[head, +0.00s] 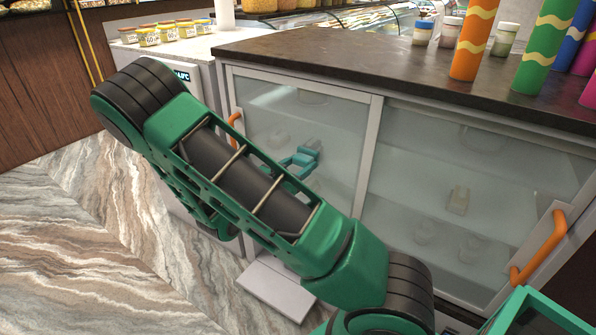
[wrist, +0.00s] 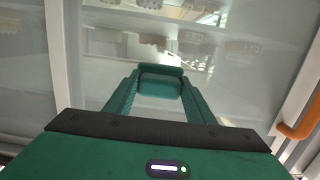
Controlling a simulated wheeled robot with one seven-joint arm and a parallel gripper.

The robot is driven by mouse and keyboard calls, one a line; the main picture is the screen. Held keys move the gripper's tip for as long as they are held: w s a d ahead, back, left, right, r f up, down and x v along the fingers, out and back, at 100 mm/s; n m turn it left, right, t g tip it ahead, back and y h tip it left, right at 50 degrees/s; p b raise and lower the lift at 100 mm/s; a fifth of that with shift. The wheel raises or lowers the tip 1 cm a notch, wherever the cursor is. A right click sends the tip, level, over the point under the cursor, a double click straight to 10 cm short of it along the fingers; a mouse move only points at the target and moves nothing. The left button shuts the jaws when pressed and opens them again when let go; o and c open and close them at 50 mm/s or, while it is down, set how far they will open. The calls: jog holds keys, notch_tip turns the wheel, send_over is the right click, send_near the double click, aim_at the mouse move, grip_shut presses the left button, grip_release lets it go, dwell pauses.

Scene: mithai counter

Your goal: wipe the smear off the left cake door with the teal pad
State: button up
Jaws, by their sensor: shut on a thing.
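The left cake door (head: 338,130) is a pale framed glass panel with an orange handle (head: 235,124) on its left edge. In the wrist view the glass (wrist: 50,100) fills the background. My gripper (wrist: 160,92) is shut on the teal pad (wrist: 160,78), which sits between the fingertips, facing the glass. I cannot tell whether the pad touches it. In the head view my arm crosses in front of the door and hides its lower part. A teal shape shows at the glass; I cannot tell whether it is my gripper or its reflection. I cannot make out the smear for certain among the reflections.
The right door (head: 410,195) has an orange handle (head: 538,246) at its right. The dark countertop (head: 370,62) holds tall patterned tubes (head: 474,40) and small jars (head: 423,32). Yellow-labelled jars (head: 149,36) stand on a pale counter at left. The marble floor (head: 90,240) is clear at left.

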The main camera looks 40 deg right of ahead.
jog(key=shift+r, duration=0.2)
jog(key=shift+s, duration=0.15)
jog(key=shift+s+d+f, duration=0.1)
jog(key=shift+s+d, duration=0.4)
jog(key=shift+s, duration=0.35)
jog(key=shift+a+f, duration=0.15)
jog(key=shift+f, duration=2)
jog(key=shift+a+f, duration=0.1)
jog(key=shift+f, duration=2.05)
jog(key=shift+f+v, duration=0.2)
jog(key=shift+v, duration=1.3)
jog(key=shift+f+v, duration=0.15)
jog(key=shift+v, duration=1.3)
jog(key=shift+a, duration=0.1)
